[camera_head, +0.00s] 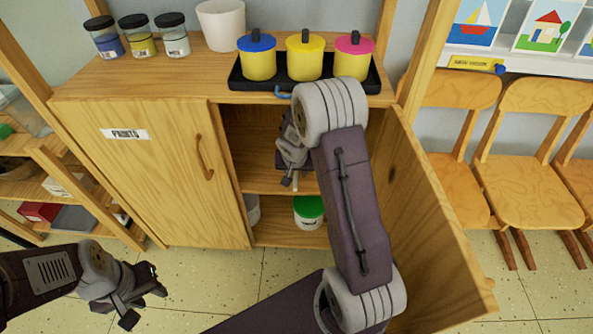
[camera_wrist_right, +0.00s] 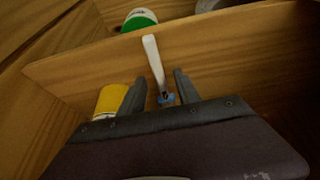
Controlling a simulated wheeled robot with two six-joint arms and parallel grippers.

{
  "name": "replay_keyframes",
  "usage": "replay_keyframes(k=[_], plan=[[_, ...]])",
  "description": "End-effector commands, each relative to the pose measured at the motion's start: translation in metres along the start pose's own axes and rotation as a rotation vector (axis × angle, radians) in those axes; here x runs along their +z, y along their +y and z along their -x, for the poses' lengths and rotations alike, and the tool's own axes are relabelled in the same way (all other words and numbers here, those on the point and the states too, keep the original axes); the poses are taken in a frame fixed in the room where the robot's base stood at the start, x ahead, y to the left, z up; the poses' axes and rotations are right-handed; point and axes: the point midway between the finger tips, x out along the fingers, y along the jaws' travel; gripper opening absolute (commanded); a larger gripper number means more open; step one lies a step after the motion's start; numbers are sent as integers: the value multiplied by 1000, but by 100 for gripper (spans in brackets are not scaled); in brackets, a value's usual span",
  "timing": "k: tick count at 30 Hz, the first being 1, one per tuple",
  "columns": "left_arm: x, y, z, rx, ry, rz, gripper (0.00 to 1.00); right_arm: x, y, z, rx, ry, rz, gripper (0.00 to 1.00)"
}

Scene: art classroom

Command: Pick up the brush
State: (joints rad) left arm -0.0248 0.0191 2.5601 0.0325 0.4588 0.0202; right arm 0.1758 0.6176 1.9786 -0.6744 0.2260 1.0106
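The brush (camera_wrist_right: 154,60) shows in the right wrist view as a thin white handle with a small blue part at its lower end. It lies across the front of a wooden shelf. My right gripper (camera_wrist_right: 160,82) is open, with one dark finger on each side of the brush and visible gaps between. In the head view my right gripper (camera_head: 290,168) is inside the open cabinet at the middle shelf, partly covered by its own arm. My left gripper (camera_head: 142,298) is open and empty at the lower left, above the floor.
The wooden cabinet (camera_head: 165,215) has its right door (camera_head: 425,230) swung open beside my arm. A green-lidded tub (camera_head: 308,210) stands on the bottom shelf. A yellow container (camera_wrist_right: 110,100) is left of the right gripper. Lidded pots stand in a black tray (camera_head: 240,78) on top.

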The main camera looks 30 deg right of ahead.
Motion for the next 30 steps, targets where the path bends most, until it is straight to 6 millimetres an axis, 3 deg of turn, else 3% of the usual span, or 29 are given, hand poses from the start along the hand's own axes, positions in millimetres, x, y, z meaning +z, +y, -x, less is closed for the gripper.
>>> replay_keyframes(k=[8, 12, 23, 30], plan=[[0, 0, -2, 0, 0, 0, 36, 0, 0, -6, 0, 0, 0, 39], [0, 0, -2, 0, 0, 0, 36, 0, 0, -5, 0, 0, 1, 0], [0, 0, -1, 0, 0, 0, 36, -1, 0, -4, 0, 0, 1, 0], [-1, 0, 11, 0, 0, 0, 36, -8, 0, 5, -1, 1, 3, 0]])
